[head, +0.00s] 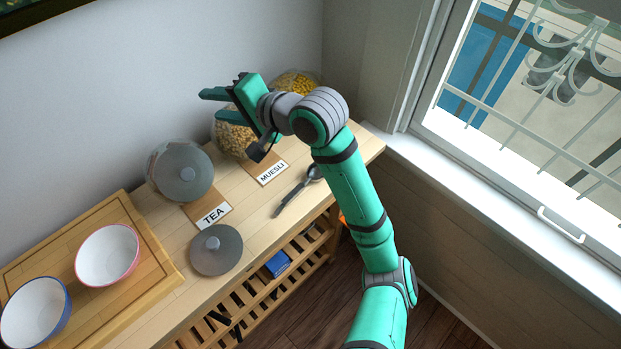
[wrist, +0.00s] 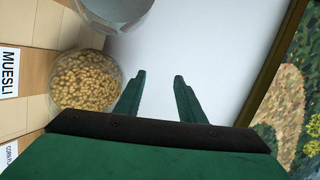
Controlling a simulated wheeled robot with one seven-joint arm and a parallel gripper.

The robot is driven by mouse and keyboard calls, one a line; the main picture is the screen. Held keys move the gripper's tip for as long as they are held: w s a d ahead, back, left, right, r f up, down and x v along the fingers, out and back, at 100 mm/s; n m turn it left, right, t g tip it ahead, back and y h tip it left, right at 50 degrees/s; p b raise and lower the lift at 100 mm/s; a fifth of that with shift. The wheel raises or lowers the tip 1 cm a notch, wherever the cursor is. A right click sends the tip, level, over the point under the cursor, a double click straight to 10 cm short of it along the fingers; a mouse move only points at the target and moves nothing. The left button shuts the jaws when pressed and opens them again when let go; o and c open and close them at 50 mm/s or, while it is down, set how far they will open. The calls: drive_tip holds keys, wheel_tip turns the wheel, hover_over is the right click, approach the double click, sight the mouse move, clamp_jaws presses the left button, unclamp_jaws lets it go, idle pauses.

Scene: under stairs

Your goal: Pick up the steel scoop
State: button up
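The steel scoop (head: 293,193) lies on the wooden counter, with its grey bowl toward the back right and its dark handle pointing to the front left. It lies just right of the MUESLI card and near the counter's front edge. My gripper (head: 210,104) is open and empty, raised above the back of the counter near the muesli jar, well away from the scoop. In the wrist view its two fingers (wrist: 160,75) stand apart, with white wall behind them. The scoop is not seen in the wrist view.
A muesli jar (head: 231,143), a jar of yellow flakes (head: 297,80) and a lidded jar (head: 180,172) stand along the wall. A loose lid (head: 216,250) lies in front. Two bowls rest on a wooden board (head: 152,251) at left. A window is at right.

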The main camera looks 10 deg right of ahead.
wheel_tip(320, 180, down, 2)
drive_tip(key=s+a+f+g+h, duration=0.1)
drive_tip(key=s+g+h, duration=0.1)
drive_tip(key=g, duration=0.1)
drive_tip(key=m+g+h, duration=0.3)
drive_tip(key=g+h, duration=0.3)
drive_tip(key=h, duration=0.3)
hover_over(287, 198)
wheel_tip(287, 198, down, 7)
wheel_tip(287, 198, down, 11)
drive_tip(key=shift+r, duration=0.1)
clamp_jaws()
